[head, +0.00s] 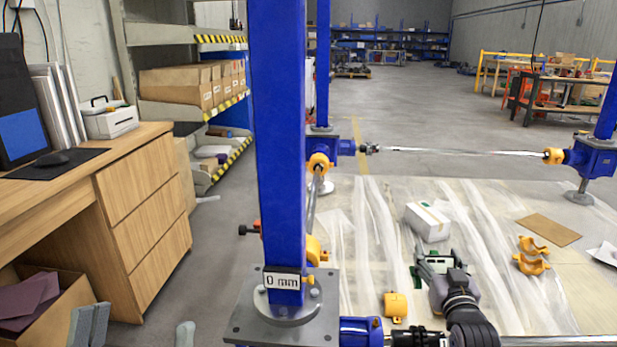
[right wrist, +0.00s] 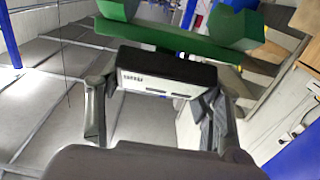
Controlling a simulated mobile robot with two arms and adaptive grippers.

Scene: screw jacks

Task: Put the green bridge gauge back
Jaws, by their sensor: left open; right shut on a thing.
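The green bridge gauge (head: 438,252) is at my right gripper (head: 440,268) in the head view, above the sheeted floor beside a white box. In the right wrist view the gauge (right wrist: 180,38) is a green bar with two blocks and a black-and-white labelled body. My right gripper (right wrist: 158,90) is shut on that body, one finger at each side. In the head view the gauge is small and partly hidden by the gripper. My left gripper (head: 138,330) shows at the bottom left as two grey fingers wide apart, open and empty, in front of the wooden desk.
A blue jack column (head: 280,150) with a "0 mm" label stands close in front, on a grey plate (head: 240,325). The white box (head: 428,221), yellow clamps (head: 531,256) and a brown sheet (head: 549,230) lie on the floor. The wooden desk (head: 130,220) and an open carton (head: 45,310) are at left.

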